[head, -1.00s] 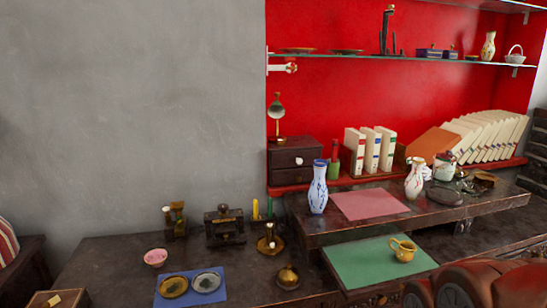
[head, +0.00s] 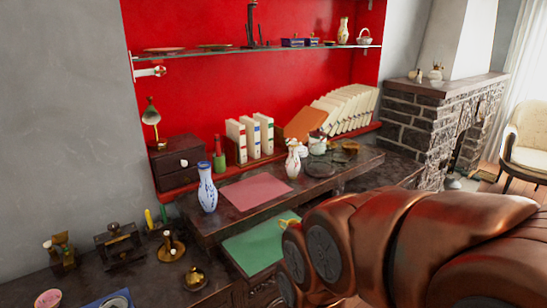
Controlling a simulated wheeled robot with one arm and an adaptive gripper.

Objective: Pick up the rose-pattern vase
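A small white vase with reddish marks (head: 293,160) stands upright on the raised dark desk shelf, right of the pink mat. It may be the rose-pattern vase, but its pattern is too small to tell. A taller blue-and-white vase (head: 207,188) stands left of the mat. A pale patterned vase (head: 343,31) stands on the glass wall shelf. My copper-coloured arm fills the lower right, apart from the vases in the picture. My gripper is not in view.
The pink mat (head: 255,191) is bare. A green mat (head: 250,246) lies lower, with a yellow pot partly hidden by my arm. Several books (head: 249,138) stand behind. A brass bell-like piece (head: 194,279) is at lower left. A brick fireplace (head: 425,120) stands right.

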